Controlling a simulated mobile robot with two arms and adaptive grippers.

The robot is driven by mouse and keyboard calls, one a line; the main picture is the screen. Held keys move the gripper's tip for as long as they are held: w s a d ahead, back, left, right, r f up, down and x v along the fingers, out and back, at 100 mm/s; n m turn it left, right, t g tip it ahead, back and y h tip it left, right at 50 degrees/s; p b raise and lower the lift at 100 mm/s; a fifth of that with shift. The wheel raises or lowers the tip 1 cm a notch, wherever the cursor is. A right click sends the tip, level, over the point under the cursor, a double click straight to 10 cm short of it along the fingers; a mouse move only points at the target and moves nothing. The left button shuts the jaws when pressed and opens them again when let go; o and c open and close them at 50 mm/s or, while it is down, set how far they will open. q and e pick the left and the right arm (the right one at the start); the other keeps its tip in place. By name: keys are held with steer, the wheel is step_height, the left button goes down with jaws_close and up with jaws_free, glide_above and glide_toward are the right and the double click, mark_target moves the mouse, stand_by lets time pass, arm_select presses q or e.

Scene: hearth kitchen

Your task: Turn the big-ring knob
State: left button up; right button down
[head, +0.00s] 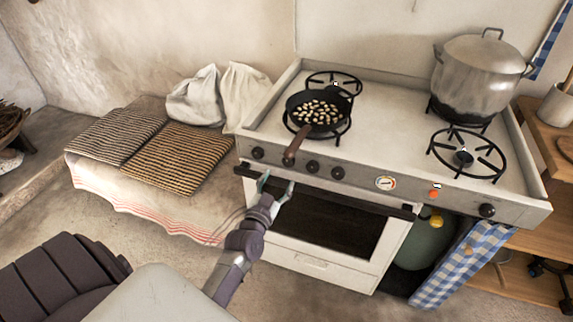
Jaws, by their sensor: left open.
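The stove (390,108) has dark round knobs along its front panel: a far-left knob (257,153), two middle knobs (312,167) (337,173) and a far-right knob (487,210). I cannot read which one is the big-ring knob. My left gripper (277,182) is open and empty, just below the panel at the oven door's upper left, between the far-left knob and the middle pair. It appears close to the oven handle (345,197); contact cannot be told. My right gripper is not in view.
A dark pan (318,112) of pale pieces sits on the front-left burner, its handle (296,145) overhanging the panel. A large pot (480,75) stands at the back right. The front-right burner (466,157) is bare. Striped mats (180,160) lie on the ledge to the left.

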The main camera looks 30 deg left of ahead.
mark_target(287, 165)
arm_select(q)
steer(key=x, duration=0.7)
steer(key=shift+w, duration=0.2)
steer(key=c, duration=1.1)
